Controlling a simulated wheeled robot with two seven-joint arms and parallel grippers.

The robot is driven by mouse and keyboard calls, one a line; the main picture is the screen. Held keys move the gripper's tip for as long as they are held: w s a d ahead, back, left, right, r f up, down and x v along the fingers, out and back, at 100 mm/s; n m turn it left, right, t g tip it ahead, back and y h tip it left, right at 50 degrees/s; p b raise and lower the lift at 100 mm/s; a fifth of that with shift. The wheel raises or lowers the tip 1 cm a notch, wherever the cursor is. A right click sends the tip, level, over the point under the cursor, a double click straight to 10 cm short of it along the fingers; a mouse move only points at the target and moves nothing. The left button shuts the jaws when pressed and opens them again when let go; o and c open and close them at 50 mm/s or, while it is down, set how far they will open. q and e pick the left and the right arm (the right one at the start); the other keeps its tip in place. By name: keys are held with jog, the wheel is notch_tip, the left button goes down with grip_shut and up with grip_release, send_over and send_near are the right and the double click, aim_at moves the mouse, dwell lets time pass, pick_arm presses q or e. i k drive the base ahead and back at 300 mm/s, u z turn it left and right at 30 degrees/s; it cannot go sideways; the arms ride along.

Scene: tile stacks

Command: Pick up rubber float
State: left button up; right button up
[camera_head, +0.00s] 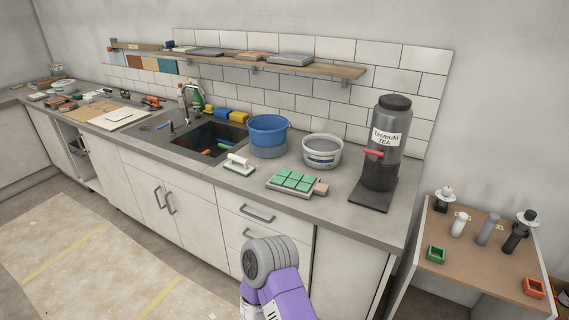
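A float with a white handle and a thin green pad, which looks like the rubber float (239,165), lies on the grey countertop (262,207). It lies near the counter's front edge, in front of the blue bucket and right of the sink, with its handle up. Nothing touches it from above. A purple and grey link of one of my arms shows at the bottom centre, below the counter front. Neither gripper shows in the head view, so their states are hidden.
Right of the float is a board of green tiles (293,181). Behind stand a blue bucket (268,132) and a grey bucket (322,151). The sink (208,139) is left. Bare counter lies before the float.

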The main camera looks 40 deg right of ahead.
aim_at(240, 165)
jog(key=z, duration=0.7)
jog(key=k, duration=0.55)
jog(key=u, duration=0.7)
jog(key=i, duration=0.85)
jog(key=z, duration=0.95)
jog(key=i, duration=1.1)
jog(key=z, duration=1.15)
